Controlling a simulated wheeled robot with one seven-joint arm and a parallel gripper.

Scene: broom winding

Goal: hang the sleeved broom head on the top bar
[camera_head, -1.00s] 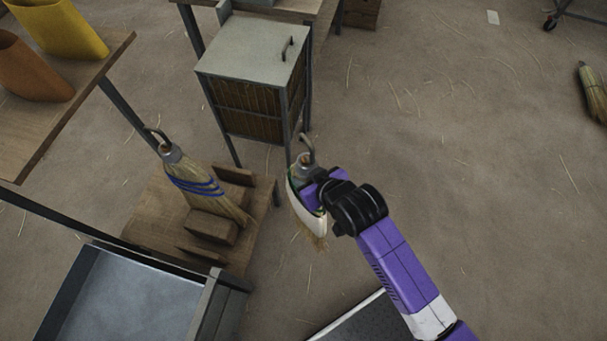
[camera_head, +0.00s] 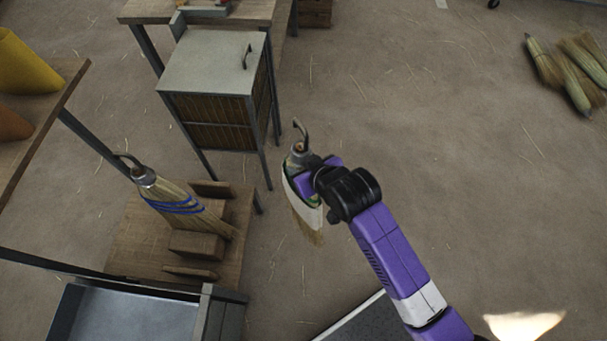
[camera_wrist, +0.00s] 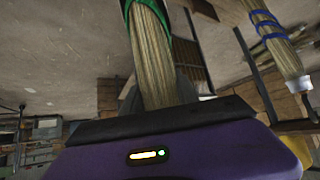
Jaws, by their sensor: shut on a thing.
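The sleeved broom head (camera_head: 305,207) hangs from my gripper (camera_head: 312,178) in the head view. It has a pale sleeve, straw bristles pointing down and a metal collar with a hook on top. My gripper is shut on it and holds it clear of the floor. In the wrist view the straw (camera_wrist: 153,55) with a green band rises from the jaws. A second broom head (camera_head: 180,205) with blue bands and a hook leans on a wooden stand to the left; it also shows in the wrist view (camera_wrist: 268,30). I cannot make out the top bar.
The wooden stand (camera_head: 140,235) is at left, with a metal tray (camera_head: 130,318) in front. A grey-topped cabinet (camera_head: 205,65) stands behind. A shelf (camera_head: 45,95) with yellow and orange sleeves is upper left. Broom bundles (camera_head: 570,70) lie far right. The floor between is clear.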

